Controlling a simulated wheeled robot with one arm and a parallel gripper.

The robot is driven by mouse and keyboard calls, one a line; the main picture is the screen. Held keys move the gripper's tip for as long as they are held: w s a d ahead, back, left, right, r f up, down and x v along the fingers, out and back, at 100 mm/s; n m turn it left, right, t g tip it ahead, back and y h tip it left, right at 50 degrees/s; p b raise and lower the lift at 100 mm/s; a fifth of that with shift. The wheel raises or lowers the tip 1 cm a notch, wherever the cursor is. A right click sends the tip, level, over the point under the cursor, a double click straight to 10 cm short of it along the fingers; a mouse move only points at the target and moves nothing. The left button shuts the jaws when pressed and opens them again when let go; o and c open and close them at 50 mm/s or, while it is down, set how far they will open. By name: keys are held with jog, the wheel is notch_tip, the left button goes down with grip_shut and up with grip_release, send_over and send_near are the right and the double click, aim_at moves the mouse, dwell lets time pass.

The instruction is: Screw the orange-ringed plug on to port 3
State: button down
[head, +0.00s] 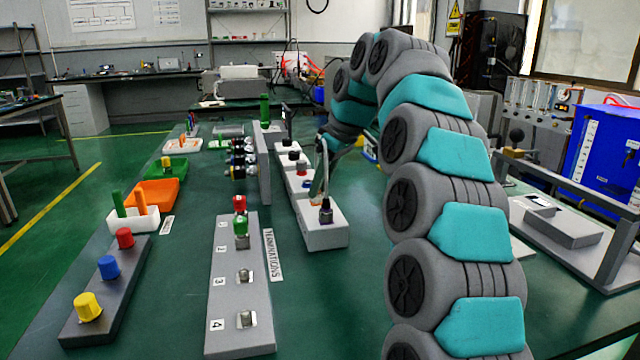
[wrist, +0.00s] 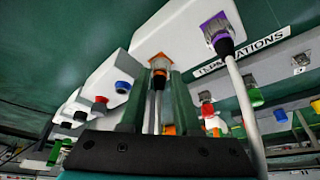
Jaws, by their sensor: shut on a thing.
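In the wrist view my gripper (wrist: 158,82) is shut on the orange-ringed plug (wrist: 159,68), a dark plug with a cable below it. It is at an orange-edged seat on a white block; I cannot tell whether it is still seated. In the head view the arm and gripper largely hide it. Port 3 (head: 245,277) is a bare metal connector on the grey terminations panel (head: 232,298), well nearer the camera than the gripper; a bare metal connector (wrist: 300,62) that seems to be it shows at the right of the wrist view.
A purple-ringed plug (wrist: 218,36) with a cable stands close right of my gripper. Port 1 has a red cap (head: 239,203), port 2 a green one (head: 241,224). Port 4 (head: 247,319) is bare. A grey upright panel with connectors (head: 263,165) stands left of the white blocks.

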jog(key=shift+w+n, duration=0.1)
jog(key=shift+n, duration=0.5)
jog(key=shift+g, duration=0.3)
jog(key=c, duration=0.6)
grip_release()
jog(key=shift+d+r, duration=0.15)
jog(key=shift+r, duration=0.05)
jog(key=shift+d+r, duration=0.1)
jog(key=shift+r, duration=0.25)
